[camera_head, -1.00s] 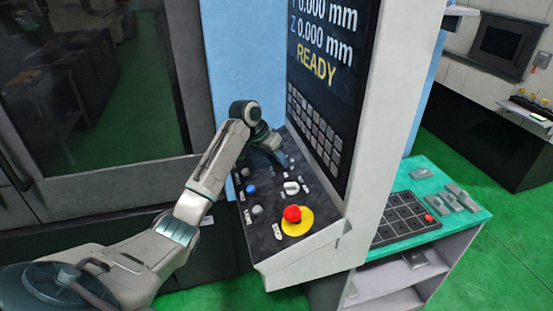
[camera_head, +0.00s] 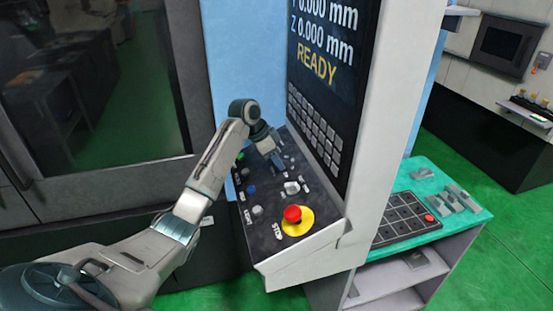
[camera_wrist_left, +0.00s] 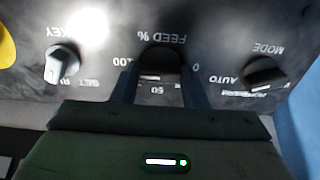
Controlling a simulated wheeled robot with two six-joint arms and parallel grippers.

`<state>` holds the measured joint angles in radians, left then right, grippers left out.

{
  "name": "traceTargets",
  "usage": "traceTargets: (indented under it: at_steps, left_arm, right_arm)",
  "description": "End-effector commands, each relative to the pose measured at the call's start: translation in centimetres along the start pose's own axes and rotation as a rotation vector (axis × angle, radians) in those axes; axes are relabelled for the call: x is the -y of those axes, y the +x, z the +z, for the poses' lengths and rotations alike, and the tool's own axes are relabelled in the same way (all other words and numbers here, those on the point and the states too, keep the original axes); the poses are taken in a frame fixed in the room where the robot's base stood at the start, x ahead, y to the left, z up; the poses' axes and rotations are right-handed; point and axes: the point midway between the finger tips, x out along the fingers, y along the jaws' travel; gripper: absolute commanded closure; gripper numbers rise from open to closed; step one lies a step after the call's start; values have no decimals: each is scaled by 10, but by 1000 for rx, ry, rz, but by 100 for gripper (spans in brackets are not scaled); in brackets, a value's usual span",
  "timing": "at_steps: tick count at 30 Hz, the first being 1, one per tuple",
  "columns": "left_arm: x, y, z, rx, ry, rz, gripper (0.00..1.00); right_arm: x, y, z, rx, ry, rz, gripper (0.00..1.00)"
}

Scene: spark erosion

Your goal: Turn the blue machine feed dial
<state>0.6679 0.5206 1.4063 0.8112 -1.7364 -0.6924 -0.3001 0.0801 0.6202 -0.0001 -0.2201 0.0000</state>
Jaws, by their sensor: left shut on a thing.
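The feed dial (camera_wrist_left: 160,62) is a dark knob under the upside-down label "FEED %" in the left wrist view, with scale marks 0, 50 and 100 around it. My left gripper (camera_wrist_left: 160,90) has one finger on each side of the dial and is shut on it. In the head view my left gripper (camera_head: 276,164) reaches down to the upper part of the sloped black control panel (camera_head: 267,228); the dial is hidden there behind the fingers. My right gripper is not in view.
A dark mode dial (camera_wrist_left: 263,72) and a grey key switch (camera_wrist_left: 62,63) flank the feed dial. Lower on the panel are a pale knob (camera_head: 292,187), a blue button (camera_head: 251,189) and a red stop button (camera_head: 293,213). The screen (camera_head: 325,60) rises close behind.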

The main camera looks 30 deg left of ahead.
Motion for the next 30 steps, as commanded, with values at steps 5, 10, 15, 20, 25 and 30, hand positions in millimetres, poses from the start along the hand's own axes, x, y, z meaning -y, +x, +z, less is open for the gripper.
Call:
traceTargets:
  at_steps: [5,10,15,20,25,30]
  left_arm:
    - [2,-4,-3,-6,10,-9,83]
    - [2,-4,-2,-5,9,-9,83]
    - [2,-3,-2,-4,8,-7,38]
    - [1,-2,-1,-2,6,-4,38]
    - [1,-3,0,-1,6,-3,38]
    - [2,-22,1,-3,7,-7,38]
  right_arm:
    - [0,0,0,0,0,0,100]
    - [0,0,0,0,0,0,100]
    - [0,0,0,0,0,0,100]
    - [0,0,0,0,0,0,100]
    - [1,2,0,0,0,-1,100]
    - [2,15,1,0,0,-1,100]
